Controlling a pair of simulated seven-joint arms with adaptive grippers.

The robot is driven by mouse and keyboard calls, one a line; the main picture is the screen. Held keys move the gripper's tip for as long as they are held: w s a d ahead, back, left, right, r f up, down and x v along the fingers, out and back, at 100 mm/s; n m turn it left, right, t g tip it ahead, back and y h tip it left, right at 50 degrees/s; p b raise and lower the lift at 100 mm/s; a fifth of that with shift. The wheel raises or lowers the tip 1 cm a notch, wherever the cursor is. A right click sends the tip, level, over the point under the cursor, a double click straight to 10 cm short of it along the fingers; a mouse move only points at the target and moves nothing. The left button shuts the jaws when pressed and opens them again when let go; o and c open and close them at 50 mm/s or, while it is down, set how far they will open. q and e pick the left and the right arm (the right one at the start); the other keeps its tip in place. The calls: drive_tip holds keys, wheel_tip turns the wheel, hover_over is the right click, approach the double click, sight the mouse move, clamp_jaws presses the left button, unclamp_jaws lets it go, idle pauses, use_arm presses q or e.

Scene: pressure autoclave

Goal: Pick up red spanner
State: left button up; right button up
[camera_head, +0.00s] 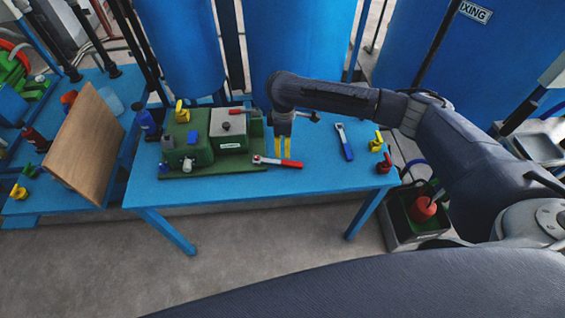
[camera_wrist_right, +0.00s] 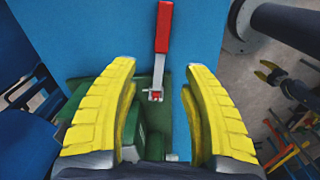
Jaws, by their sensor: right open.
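The red spanner (camera_head: 278,162) has a red handle and a metal head. It lies on the blue table (camera_head: 322,180), with its head end at the front right of the green base of a machine. In the right wrist view the spanner (camera_wrist_right: 164,28) lies ahead of and between the yellow fingers, handle pointing up. My right gripper (camera_head: 282,146) is open and empty, just behind the spanner in the head view. A dark gripper with yellow tips, apparently my left (camera_wrist_right: 268,73), shows small in the right wrist view; its opening is unclear.
A green and grey machine (camera_head: 196,149) stands left of my gripper. A blue-handled spanner (camera_head: 344,142) lies to the right. Yellow and red valves (camera_head: 377,142) sit at the table's right end. Blue tanks (camera_head: 302,45) stand behind. The front table strip is mostly clear.

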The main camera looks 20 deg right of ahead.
hover_over(283, 161)
wheel_tip(283, 161, down, 5)
drive_tip(key=shift+r, duration=0.1)
drive_tip(key=shift+a+f, duration=0.1)
drive_tip(key=shift+f, duration=2.65)
drive_tip(key=shift+c, duration=0.5)
clamp_jaws()
